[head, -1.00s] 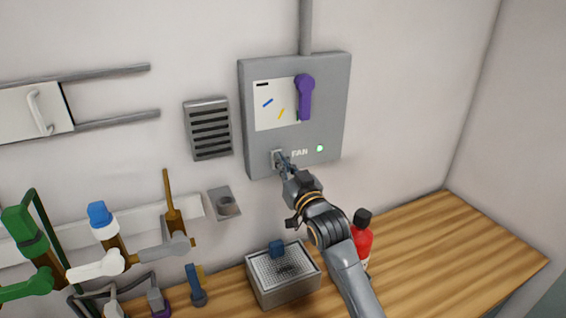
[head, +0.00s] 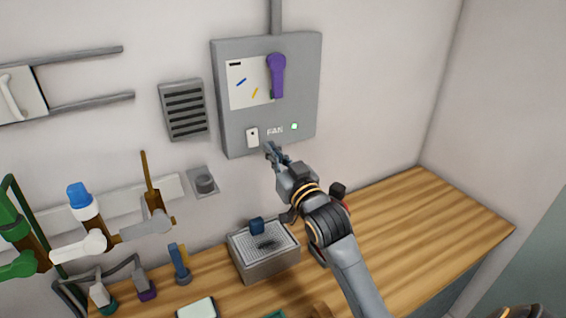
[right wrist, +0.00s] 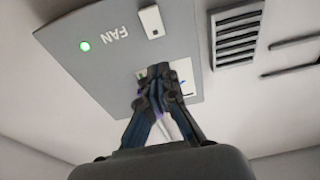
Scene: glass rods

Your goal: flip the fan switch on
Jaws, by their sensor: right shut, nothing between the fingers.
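The fan switch (head: 252,137) is a small white rocker plate with a dark dot, low on a grey wall panel (head: 226,125). The word FAN and a lit green light (head: 295,126) are to its right. In the right wrist view the switch (right wrist: 151,21) and the green light (right wrist: 85,46) show upside down. My right gripper (head: 268,147) is shut and empty, just below and to the right of the switch and apart from it. It also shows in the right wrist view (right wrist: 153,75), with its fingertips together. My left gripper is not in view.
A purple lever (head: 277,78) is higher on the panel. A grey vent (head: 184,110) is left of it. Below stand a grey box with a perforated top (head: 265,265) and, at left, several taps. The wooden counter (head: 430,215) is clear at right.

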